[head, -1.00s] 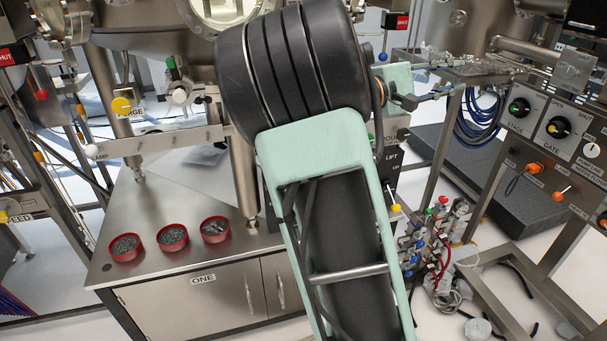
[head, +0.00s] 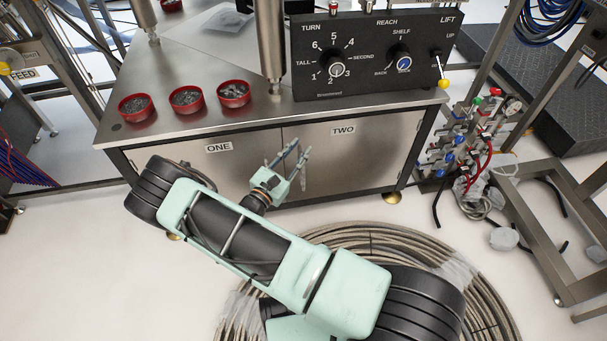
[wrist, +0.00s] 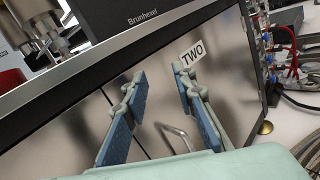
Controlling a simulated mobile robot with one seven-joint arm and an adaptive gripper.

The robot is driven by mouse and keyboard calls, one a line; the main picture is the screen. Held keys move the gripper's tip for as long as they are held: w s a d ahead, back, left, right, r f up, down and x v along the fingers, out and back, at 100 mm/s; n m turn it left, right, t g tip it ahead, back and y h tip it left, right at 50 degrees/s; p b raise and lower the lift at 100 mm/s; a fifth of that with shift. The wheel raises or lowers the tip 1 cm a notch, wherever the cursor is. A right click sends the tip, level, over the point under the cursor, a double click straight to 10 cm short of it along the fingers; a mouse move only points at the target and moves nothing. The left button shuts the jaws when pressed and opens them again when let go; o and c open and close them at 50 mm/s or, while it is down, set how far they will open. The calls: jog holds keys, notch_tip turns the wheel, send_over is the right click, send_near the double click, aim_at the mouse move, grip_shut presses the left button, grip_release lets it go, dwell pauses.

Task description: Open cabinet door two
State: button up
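Cabinet door two (head: 355,160) is a flat metal door under the bench, marked with a TWO label (head: 343,130). It looks shut. It also shows in the wrist view (wrist: 228,88), where its bar handle (wrist: 176,136) appears between my fingers, near the door's left edge. My gripper (head: 291,153) is in front of the seam between the two doors, at the handle side of door two. In the wrist view my gripper (wrist: 160,77) is open, its blue-padded fingers apart. I cannot tell whether either finger touches the handle, which the gripper largely hides in the head view.
Cabinet door one (head: 190,165) is to the left. On the bench top stand red bowls (head: 233,95) and a black control box (head: 375,60) with knobs. A coiled hose (head: 480,290) lies on the floor below my arm. Valves and tubes (head: 470,140) stand at the right.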

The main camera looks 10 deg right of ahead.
aim_at(303, 170)
jog(key=s+a+f+n+t+y+b, duration=0.1)
jog(key=s+a+f+n+b, duration=0.1)
jog(key=f, duration=0.5)
jog(key=s+a+f+n+y+b, duration=0.1)
jog(key=s+f+n+y, duration=0.1)
jog(key=f, duration=0.6)
jog(key=b+x, duration=0.2)
jog(key=x, duration=0.7)
jog(key=shift+r+b, duration=0.2)
jog(key=shift+b, duration=0.2)
jog(key=shift+w+d+r, duration=0.1)
jog(key=shift+w+d, duration=0.15)
jog(key=shift+w, duration=0.2)
grip_shut()
